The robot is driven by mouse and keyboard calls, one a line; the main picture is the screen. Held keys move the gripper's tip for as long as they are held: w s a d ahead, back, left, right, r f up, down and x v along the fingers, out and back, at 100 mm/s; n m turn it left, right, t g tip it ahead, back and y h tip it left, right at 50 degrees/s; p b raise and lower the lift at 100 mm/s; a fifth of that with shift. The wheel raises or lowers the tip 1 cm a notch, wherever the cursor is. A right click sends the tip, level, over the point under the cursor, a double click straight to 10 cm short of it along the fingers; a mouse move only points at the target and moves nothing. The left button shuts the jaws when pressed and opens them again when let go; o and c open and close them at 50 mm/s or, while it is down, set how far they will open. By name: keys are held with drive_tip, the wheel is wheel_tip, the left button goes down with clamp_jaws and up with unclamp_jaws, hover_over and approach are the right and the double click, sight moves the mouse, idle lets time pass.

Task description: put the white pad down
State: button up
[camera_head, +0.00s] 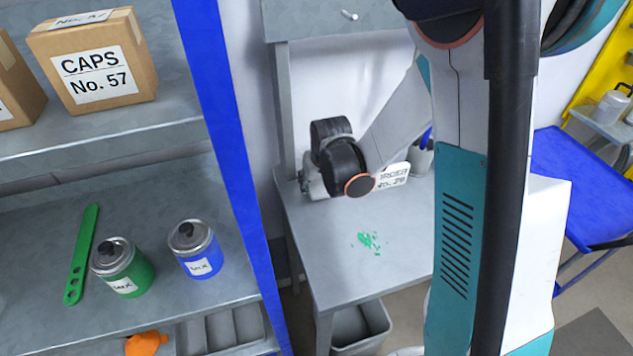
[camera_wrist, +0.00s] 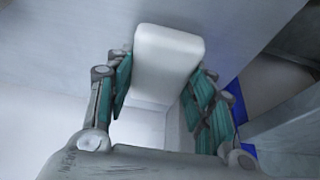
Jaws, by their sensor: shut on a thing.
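The white pad (camera_wrist: 168,52) is a pale block with rounded corners in the wrist view. My gripper (camera_wrist: 156,88) is shut on it, with teal-lined fingers pressed against its left and right sides. The pad's far end sticks out beyond the fingertips. In the head view my wrist is over the back left of the small grey table (camera_head: 340,285), and the pad is hidden there. I cannot tell whether the pad touches any surface. A patch of green bits or smears (camera_head: 368,240) lies on the tabletop, in front of my wrist.
The front of the tabletop is clear. A grey bin (camera_head: 361,325) is below. The left shelf holds a green can (camera_head: 123,270), a blue can (camera_head: 197,250) and a green paddle (camera_head: 82,254).

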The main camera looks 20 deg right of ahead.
drive_tip(key=shift+f+b, duration=0.4)
drive_tip(key=shift+s+f, duration=0.15)
drive_tip(key=o, duration=1.1)
drive_tip(key=shift+f, duration=0.2)
drive_tip(key=shift+r, duration=0.1)
